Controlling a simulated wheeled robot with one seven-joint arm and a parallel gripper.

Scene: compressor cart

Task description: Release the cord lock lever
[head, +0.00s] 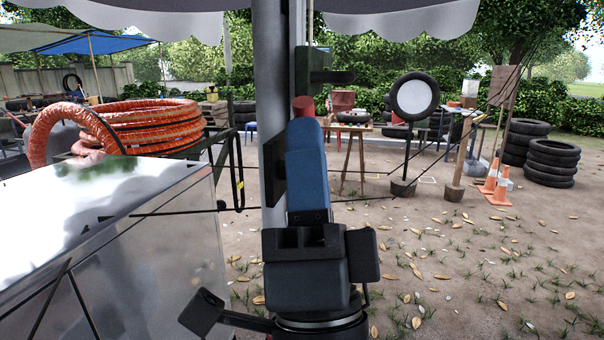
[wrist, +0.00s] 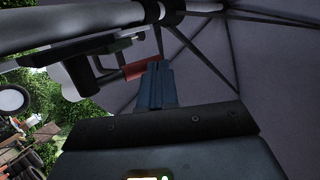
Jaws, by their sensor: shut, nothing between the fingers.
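A dark cord lock (head: 312,65) is mounted on the grey pole (head: 269,40). A red cylindrical grip (head: 303,105), which looks like the lever's handle, shows just above my fingertips; it also shows in the wrist view (wrist: 141,68), joined to the dark lock body (wrist: 97,72). My gripper (head: 305,124) has blue fingers, points upward and is shut and empty. In the wrist view my fingertips (wrist: 158,66) are right beside the red grip's end. I cannot tell whether they touch. My gripper hides part of the pole in the head view.
A shiny metal box (head: 120,250) fills the left foreground. Orange coiled hose (head: 150,125) lies behind it. A black cord loop (head: 238,180) hangs left of the pole. Stacked tyres (head: 552,162) and traffic cones (head: 497,180) stand far right. Leafy ground on the right is open.

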